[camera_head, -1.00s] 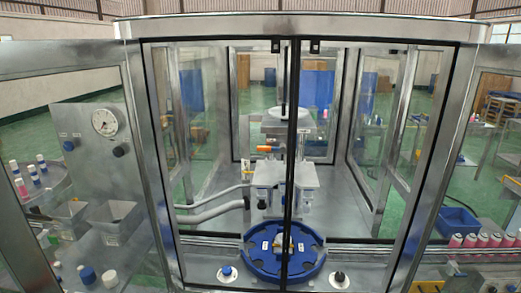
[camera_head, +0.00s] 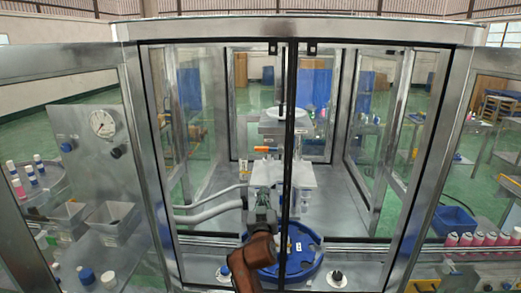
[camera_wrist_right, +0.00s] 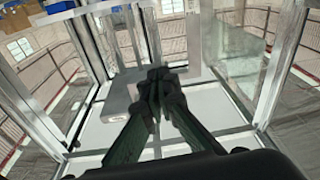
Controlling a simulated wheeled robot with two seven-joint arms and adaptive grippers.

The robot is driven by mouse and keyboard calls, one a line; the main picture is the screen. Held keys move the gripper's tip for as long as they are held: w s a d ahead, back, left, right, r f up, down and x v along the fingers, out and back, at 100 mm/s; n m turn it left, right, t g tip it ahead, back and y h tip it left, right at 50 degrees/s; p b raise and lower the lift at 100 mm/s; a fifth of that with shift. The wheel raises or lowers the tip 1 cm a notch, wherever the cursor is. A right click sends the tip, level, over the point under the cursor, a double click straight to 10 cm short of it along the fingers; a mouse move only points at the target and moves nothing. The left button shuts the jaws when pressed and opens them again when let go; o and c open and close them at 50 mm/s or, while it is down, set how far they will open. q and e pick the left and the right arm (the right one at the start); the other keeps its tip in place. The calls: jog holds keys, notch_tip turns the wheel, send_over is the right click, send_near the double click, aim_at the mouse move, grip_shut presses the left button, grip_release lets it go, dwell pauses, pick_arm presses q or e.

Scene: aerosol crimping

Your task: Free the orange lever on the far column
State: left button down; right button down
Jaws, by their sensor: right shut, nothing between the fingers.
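The orange lever (camera_head: 266,149) lies roughly level on the far column, below a white round plate (camera_head: 283,112), in the head view. My right gripper (camera_head: 262,193) points away from me, below the lever in the picture and overlapping the white block (camera_head: 300,178) of the machine. It is apart from the lever. In the right wrist view its two dark green fingers (camera_wrist_right: 157,75) meet at the tips with nothing between them. I cannot make out the lever there. My left gripper is not in view.
A glazed metal cabinet with a dark upright bar (camera_head: 290,130) surrounds the machine. A blue round turntable (camera_head: 311,255) sits low, partly behind my right arm. A panel with a gauge (camera_head: 103,123) stands at left, pink cans (camera_head: 483,239) at right.

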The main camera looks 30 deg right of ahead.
notch_tip(320, 180, up, 14)
jog(key=w+a+m+t+h, duration=0.1)
jog(key=m+t+h, duration=0.1)
notch_tip(320, 180, up, 4)
jog(key=p, duration=0.2)
send_over(260, 149)
jog(key=s+a, duration=0.1)
jog(key=s, duration=0.1)
jog(key=shift+w+f, duration=0.1)
jog(key=shift+f, duration=2.15)
jog(key=shift+a+f+n, duration=0.1)
jog(key=shift+a+n, duration=0.05)
jog(key=shift+n, duration=0.15)
